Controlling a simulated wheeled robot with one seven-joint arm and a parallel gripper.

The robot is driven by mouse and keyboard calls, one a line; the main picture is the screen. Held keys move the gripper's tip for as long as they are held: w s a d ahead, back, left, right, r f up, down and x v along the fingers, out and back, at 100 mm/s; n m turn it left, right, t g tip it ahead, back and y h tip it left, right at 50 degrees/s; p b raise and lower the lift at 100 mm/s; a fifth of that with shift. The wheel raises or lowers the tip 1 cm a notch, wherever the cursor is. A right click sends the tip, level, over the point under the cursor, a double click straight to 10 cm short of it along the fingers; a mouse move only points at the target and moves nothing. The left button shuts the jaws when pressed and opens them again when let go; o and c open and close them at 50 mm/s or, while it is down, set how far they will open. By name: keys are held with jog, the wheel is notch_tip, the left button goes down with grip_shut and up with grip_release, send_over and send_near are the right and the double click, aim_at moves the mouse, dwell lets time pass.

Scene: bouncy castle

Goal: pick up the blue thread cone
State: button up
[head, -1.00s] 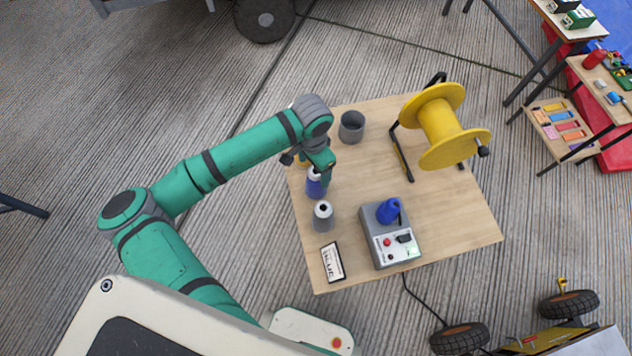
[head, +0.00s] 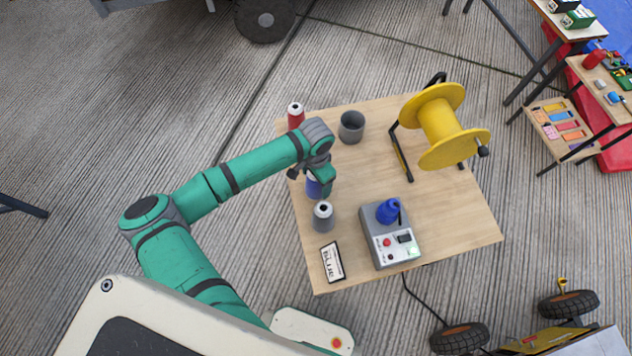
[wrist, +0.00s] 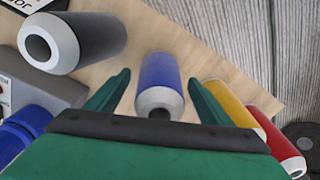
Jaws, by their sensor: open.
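The blue thread cone (head: 315,188) stands near the left edge of the wooden table (head: 450,210), partly hidden by my gripper (head: 321,176) in the head view. In the wrist view the blue thread cone (wrist: 160,75), with its pale grey top end, lies between the two green fingers of my gripper (wrist: 158,78). The fingers are open, with a gap on each side of the cone. I see no contact.
A grey cone (head: 323,218) and a red cone (head: 295,117) flank the blue one; a yellow cone (wrist: 228,103) shows in the wrist view. A grey cup (head: 351,127), yellow spool (head: 440,122), control box (head: 393,245) with a blue piece (head: 389,210) and "BLUE" card (head: 332,262) share the table.

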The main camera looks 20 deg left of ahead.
jog(key=shift+f, duration=0.55)
jog(key=c, duration=1.3)
jog(key=shift+r, duration=0.1)
jog(key=shift+c, duration=0.2)
